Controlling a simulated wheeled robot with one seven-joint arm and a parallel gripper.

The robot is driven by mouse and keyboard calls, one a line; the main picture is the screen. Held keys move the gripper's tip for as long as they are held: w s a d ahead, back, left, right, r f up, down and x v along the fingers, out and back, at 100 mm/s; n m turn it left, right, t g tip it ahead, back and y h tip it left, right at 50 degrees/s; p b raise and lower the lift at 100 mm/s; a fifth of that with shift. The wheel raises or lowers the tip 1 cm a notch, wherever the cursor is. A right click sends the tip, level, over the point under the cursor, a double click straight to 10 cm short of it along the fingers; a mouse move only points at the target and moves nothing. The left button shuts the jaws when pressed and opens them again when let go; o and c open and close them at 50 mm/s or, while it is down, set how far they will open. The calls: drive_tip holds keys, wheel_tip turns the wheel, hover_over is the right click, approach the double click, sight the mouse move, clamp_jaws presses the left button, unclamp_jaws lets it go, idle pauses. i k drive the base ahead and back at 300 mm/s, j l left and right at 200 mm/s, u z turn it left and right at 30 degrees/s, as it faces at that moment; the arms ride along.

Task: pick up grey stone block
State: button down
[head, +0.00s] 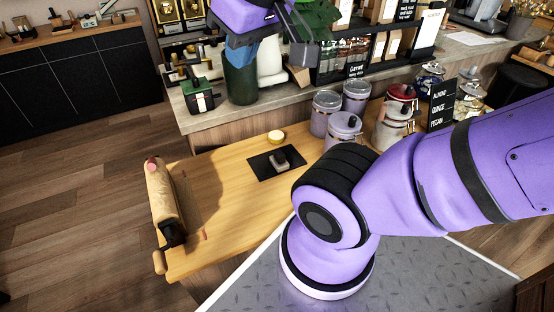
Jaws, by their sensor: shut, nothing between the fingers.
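The grey stone block (280,158) is small and dark grey. It lies on a black square mat (262,172) on the wooden counter, in the middle of the head view. My gripper (302,62) is at the top of the view, partly cut off by the frame edge. It is shut and empty, well apart from the block, and appears above and behind it in the picture.
The wood between the mat and the rolling pin is clear.

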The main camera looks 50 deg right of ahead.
sight(278, 160)
drive_tip(key=i+j+z, duration=0.1)
drive_tip(key=z, duration=1)
